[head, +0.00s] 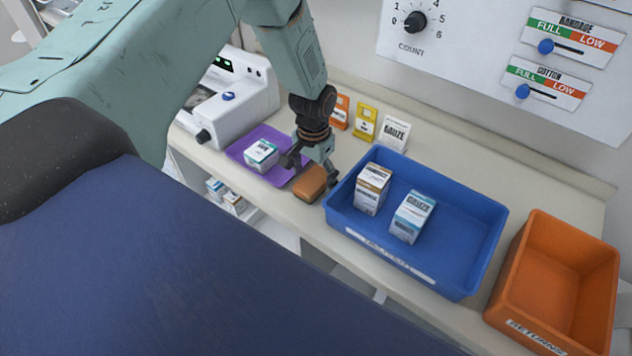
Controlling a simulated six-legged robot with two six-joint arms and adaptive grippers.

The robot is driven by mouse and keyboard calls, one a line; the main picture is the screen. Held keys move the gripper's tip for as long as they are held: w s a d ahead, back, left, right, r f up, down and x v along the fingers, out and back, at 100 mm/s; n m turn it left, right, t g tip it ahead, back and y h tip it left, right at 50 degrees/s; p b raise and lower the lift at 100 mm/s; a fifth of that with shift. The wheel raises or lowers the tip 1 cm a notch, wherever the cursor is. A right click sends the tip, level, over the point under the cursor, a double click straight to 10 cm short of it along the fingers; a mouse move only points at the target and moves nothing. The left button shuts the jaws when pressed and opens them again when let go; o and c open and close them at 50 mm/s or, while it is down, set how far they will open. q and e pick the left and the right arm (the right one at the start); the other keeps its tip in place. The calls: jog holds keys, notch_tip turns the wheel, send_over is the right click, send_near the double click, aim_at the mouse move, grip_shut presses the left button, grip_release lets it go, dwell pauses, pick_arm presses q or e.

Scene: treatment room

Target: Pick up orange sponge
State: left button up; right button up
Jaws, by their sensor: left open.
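The orange sponge (309,184) is a small brownish-orange block with rounded edges. It lies on the cream counter between the purple tray and the blue bin. My left gripper (309,176) points down at it from above, with its fingers apart. One finger is at the sponge's left and the other at its right, close to the blue bin's edge. I cannot tell whether the fingers touch the sponge. My right gripper is not in view.
A purple tray (243,146) with a white box (261,155) stands left of the sponge. A blue bin (462,226) with two boxes is close on the right, then an orange returns bin (562,268). Small cards (365,122) stand behind. A white machine (240,100) is at the back left.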

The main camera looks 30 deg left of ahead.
aim_at(314, 179)
pick_arm(q)
jog(key=shift+f, duration=0.7)
jog(key=shift+a+f, duration=0.1)
jog(key=shift+a, duration=0.2)
jog(key=shift+d, duration=0.35)
jog(key=c, duration=0.5)
jog(key=shift+a, duration=0.1)
jog(key=c, duration=0.3)
jog(key=shift+s+a, duration=0.1)
jog(key=shift+a, duration=0.05)
notch_tip(314, 179, up, 10)
jog(key=shift+f, duration=0.2)
jog(key=shift+r, duration=0.3)
